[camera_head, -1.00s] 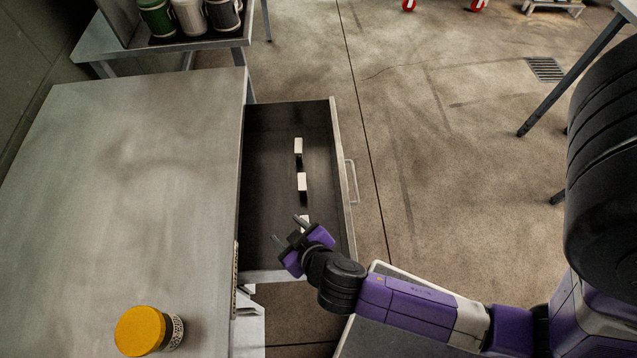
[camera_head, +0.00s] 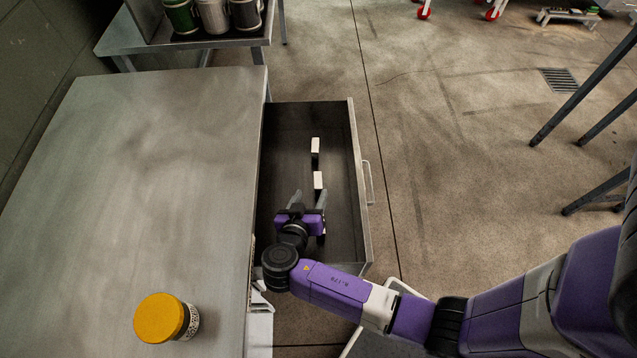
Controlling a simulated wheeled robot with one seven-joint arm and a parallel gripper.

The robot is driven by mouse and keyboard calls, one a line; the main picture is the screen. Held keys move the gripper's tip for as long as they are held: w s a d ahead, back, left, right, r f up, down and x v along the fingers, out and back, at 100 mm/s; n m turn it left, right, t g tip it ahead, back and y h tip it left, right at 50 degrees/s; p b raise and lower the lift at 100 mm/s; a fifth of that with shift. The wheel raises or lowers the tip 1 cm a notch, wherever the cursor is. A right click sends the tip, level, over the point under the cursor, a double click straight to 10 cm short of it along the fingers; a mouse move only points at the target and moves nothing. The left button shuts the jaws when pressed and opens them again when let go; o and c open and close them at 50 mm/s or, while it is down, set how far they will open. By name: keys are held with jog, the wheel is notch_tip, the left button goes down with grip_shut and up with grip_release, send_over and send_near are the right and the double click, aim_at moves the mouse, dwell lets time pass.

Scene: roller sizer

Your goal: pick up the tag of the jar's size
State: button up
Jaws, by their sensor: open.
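A jar with an orange-yellow lid (camera_head: 160,318) and a patterned label stands on the near part of the metal table. Two small white tags (camera_head: 315,147) and (camera_head: 318,180) stand in a row in the open drawer (camera_head: 285,125). Any marks on them are too small to read. My gripper (camera_head: 309,197) is over the near part of the drawer, its fingers apart and pointing toward the far end. Its fingertips are just short of the nearer visible tag, and nothing shows between them. The gripper may hide the near drawer floor.
The metal table top (camera_head: 165,170) is bare apart from the jar. The drawer's handle (camera_head: 368,182) is on its right side. Several canisters (camera_head: 212,15) stand on a farther table. Open concrete floor lies to the right, with table legs at the far right.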

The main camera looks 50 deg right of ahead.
aim_at(316, 185)
jog(key=shift+f+p+x, duration=0.2)
jog(key=shift+p+x, duration=0.35)
jog(key=shift+x, duration=3.35)
jog(key=shift+s+a, duration=0.1)
jog(key=shift+c, duration=0.2)
grip_shut()
